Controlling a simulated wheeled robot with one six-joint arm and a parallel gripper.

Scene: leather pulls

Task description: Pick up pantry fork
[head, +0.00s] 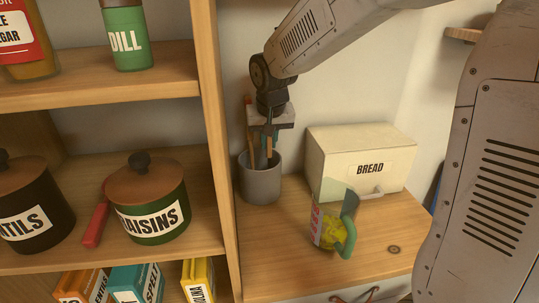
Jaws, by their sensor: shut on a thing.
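My gripper (268,132) points down over a grey crock (260,184) on the wooden counter, left of the bread box. It is shut on a thin upright utensil whose lower part is inside the crock. My gripper and the crock's rim hide much of this utensil, so I cannot tell whether it is the pantry fork. A brown-handled utensil (249,116) stands in the crock just left of my gripper.
A cream bread box (345,150) and a clear jug (335,218) with yellow contents stand right of the crock. The shelf upright (220,150) is close on its left. A raisins pot (147,200) and red handle (95,225) are on the shelf.

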